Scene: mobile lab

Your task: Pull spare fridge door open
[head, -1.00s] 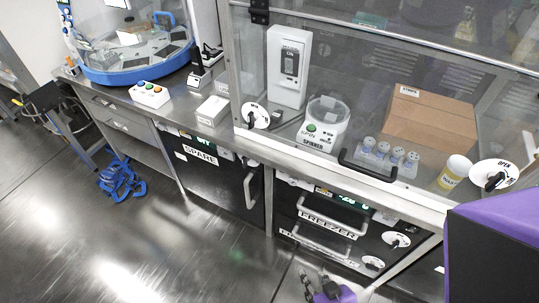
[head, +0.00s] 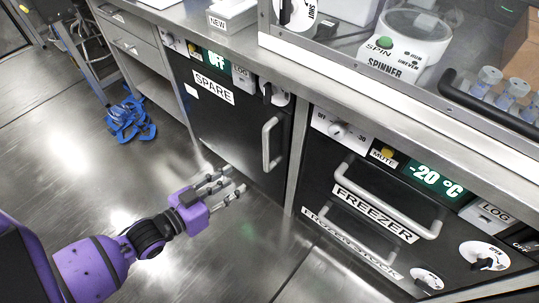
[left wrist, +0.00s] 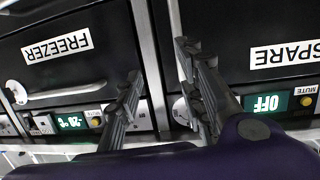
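The spare fridge has a black door (head: 225,125) labelled SPARE, which is shut, with a vertical silver handle (head: 271,143) near its right edge. My left gripper (head: 231,182) reaches in from the lower left in front of the door's lower part. Its fingers are spread and empty, below and left of the handle in the picture and apart from it. In the left wrist view, the scene is upside down; the open fingers (left wrist: 158,62) show across the post between freezer and spare fridge. My right gripper is not in view.
The freezer (head: 322,178) stands right of the spare fridge, with protruding handles (head: 385,203). A steel counter (head: 240,42) overhangs both, with a spinner (head: 405,45) behind glass. A blue object (head: 130,120) lies on the floor at left. Floor before the spare door is clear.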

